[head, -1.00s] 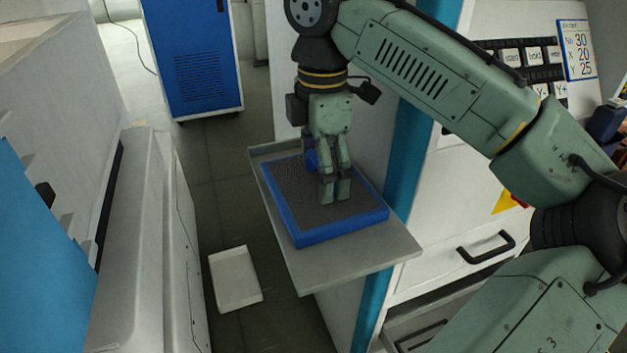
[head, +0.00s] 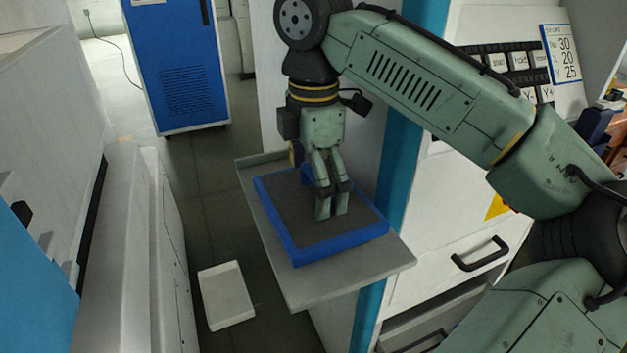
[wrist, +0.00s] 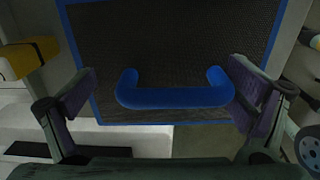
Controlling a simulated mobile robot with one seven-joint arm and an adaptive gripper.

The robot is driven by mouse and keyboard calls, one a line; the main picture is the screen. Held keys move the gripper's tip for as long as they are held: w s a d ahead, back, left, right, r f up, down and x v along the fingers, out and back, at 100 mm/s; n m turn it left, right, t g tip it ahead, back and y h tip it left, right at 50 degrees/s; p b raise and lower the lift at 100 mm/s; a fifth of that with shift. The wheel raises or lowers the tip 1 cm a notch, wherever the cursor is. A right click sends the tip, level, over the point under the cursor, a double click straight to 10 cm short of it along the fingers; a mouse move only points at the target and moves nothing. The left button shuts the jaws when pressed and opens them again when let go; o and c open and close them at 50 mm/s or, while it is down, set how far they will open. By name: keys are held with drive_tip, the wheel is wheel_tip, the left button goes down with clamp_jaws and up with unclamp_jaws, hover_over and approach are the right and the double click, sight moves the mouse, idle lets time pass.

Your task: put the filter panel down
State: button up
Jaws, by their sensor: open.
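The filter panel (head: 290,243) has a blue frame, a dark mesh face and a blue handle. In the head view it lies flat on a grey shelf (head: 345,280) that sticks out from the white machine. My gripper (head: 331,212) points down over the panel, with its fingers in front of part of the mesh and handle. The panel's mesh (wrist: 175,45) fills the upper middle there. The gripper is open and holds nothing.
A white machine with a drawer handle (head: 480,254) stands right of the shelf. A blue cabinet (head: 180,75) stands at the back. A white tray (head: 226,295) lies on the floor left of the shelf. Pale machine housing (head: 125,250) lines the left; a narrow floor aisle runs between.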

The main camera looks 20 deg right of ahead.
wheel_tip(320, 180, up, 8)
drive_tip(key=p, duration=0.8)
drive_tip(key=shift+r, duration=0.2)
drive_tip(key=shift+r+b, duration=0.4)
drive_tip(key=shift+b, duration=0.05)
drive_tip(key=shift+r, duration=1.6)
